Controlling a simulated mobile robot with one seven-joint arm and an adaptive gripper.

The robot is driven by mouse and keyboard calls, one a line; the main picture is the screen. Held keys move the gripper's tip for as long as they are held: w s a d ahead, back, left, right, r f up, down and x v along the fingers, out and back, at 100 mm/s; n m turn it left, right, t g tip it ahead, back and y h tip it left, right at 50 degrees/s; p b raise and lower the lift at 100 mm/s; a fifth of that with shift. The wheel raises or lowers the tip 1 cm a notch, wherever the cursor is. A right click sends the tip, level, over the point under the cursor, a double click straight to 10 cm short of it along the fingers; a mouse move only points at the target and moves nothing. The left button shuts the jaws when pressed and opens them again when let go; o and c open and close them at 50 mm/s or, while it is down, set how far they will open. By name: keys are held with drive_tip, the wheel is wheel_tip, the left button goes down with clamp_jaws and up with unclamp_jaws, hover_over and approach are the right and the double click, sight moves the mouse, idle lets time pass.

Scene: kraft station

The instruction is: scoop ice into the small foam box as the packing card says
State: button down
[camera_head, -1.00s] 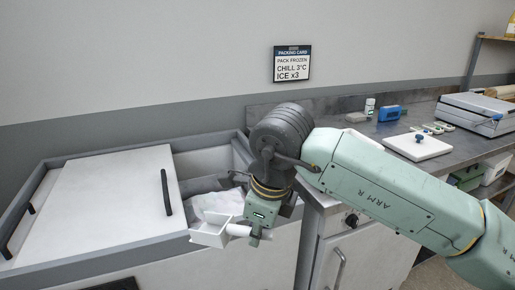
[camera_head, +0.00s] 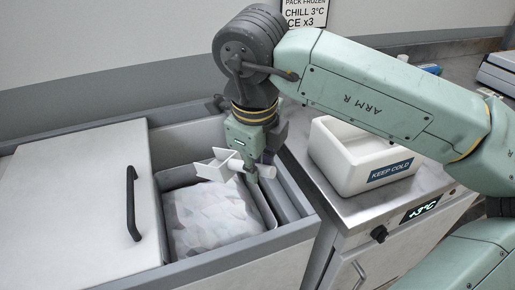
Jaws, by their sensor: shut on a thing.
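My gripper (camera_head: 250,165) is shut on the handle of a white scoop (camera_head: 216,165). The scoop is held above the open right part of the ice chest, and the far-left end of it is its open pan. What the pan holds cannot be made out. Pale ice (camera_head: 208,222) fills a bin inside the chest below. The white foam box (camera_head: 335,158), labelled KEEP COLD, stands open on the steel counter to the right; its visible inside looks empty.
A white lid (camera_head: 75,200) with a black handle covers the left of the chest. The chest's grey rim (camera_head: 255,245) surrounds the opening. The steel counter (camera_head: 375,212) has a +3°C display on its front. A blue item (camera_head: 430,69) lies behind my arm.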

sight(240, 163)
drive_tip(key=shift+a+f+b, duration=0.2)
drive_tip(key=shift+f+b, duration=0.25)
drive_tip(key=shift+f, duration=0.5)
drive_tip(key=shift+w+a+f+g+h+b, duration=0.7)
drive_tip(key=shift+f+b, duration=1.25)
drive_tip(key=shift+f, duration=2.45)
drive_tip(key=shift+w+a+f+g+h+b, duration=0.1)
drive_tip(key=shift+w+a+f+h+b, duration=0.35)
drive_tip(key=shift+a+f+b, duration=2.5)
drive_tip(key=shift+w+f+p, duration=0.9)
drive_tip(key=shift+w+f, duration=0.65)
drive_tip(key=shift+f, duration=0.4)
drive_tip(key=shift+s+d+r+t+y+p, duration=0.5)
drive_tip(key=shift+d+r+y+p, duration=0.25)
drive_tip(key=shift+r, duration=2.35)
drive_tip(key=shift+s+d+r+t+y+p, duration=0.45)
drive_tip(key=shift+s+d+r+y+p, duration=0.25)
drive_tip(key=shift+r, duration=2.35)
drive_tip(key=shift+s+d+r+t+y+p, duration=0.55)
drive_tip(key=shift+d+r+p, duration=0.3)
drive_tip(key=shift+r, duration=2.25)
drive_tip(key=shift+w+a, duration=0.1)
drive_tip(key=shift+a, duration=0.05)
